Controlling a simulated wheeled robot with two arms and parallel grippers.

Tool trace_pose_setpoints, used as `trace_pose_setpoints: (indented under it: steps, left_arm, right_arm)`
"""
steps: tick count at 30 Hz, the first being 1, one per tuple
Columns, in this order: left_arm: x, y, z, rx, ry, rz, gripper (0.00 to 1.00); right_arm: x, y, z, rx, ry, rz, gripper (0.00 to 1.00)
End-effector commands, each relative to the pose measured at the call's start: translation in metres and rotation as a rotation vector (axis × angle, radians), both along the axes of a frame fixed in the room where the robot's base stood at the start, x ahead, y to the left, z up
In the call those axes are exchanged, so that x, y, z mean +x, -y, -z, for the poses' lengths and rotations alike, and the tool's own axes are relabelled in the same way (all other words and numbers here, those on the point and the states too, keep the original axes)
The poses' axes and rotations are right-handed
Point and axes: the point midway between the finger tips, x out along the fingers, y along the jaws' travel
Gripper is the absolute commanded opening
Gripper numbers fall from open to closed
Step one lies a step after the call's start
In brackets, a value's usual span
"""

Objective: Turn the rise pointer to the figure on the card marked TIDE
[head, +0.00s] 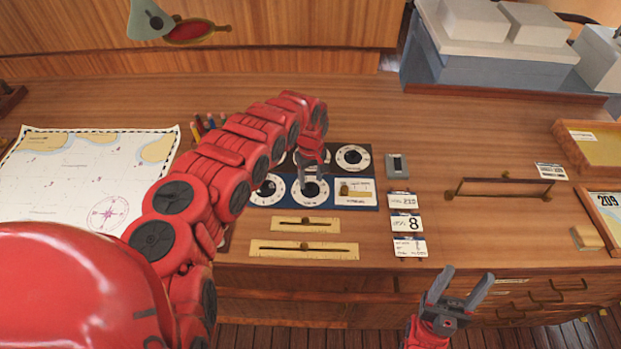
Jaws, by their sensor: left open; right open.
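A dark panel with white round dials stands on the desk, with one dial (352,157) clear at its upper right. A blue panel (340,205) below it has a left dial (268,191) and a middle dial (316,196). My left gripper (312,185) is open, pointing down over the middle dial and partly covering it; contact cannot be told. The dial names are too small to read, so I cannot tell which pointer is rise. Three cards lie right of the panels: a top card (401,200), one showing 8 (407,223), and a lower card (409,246). Their headings are unreadable. My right gripper (457,292) is open and empty before the desk front.
Two brass slide scales (295,224) (303,249) lie below the panels. A chart (85,180) lies at left, a grey switch plate (397,166) right of the dials. A dark rail (507,181) and trays (595,150) are at right. The desk between cards and rail is clear.

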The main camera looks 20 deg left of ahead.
Motion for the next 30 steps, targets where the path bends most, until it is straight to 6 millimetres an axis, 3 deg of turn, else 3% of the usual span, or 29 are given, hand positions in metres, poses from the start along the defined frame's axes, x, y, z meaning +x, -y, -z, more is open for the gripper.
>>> trace_pose_setpoints:
  steps: [6,15,25,30]
  left_arm:
    - [-0.0013,-0.0006,0.0111,0.003,-0.003,0.0,0.59]
    - [-0.0012,-0.001,0.0126,0.003,-0.002,-0.001,0.59]
    - [-0.0013,-0.001,0.0126,0.003,-0.002,-0.001,0.02]
    - [-0.0012,-0.001,0.0126,0.003,-0.002,-0.001,0.0]
  right_arm:
    - [0.0,-0.0001,-0.0034,0.0,0.0,0.0,0.59]
    - [0.0,0.0,-0.0031,0.0,0.0,0.0,0.59]
    - [0.0,-0.0001,-0.0032,0.0,0.0,0.0,0.59]
    - [0.0,-0.0001,-0.0032,0.0,0.0,0.0,0.59]
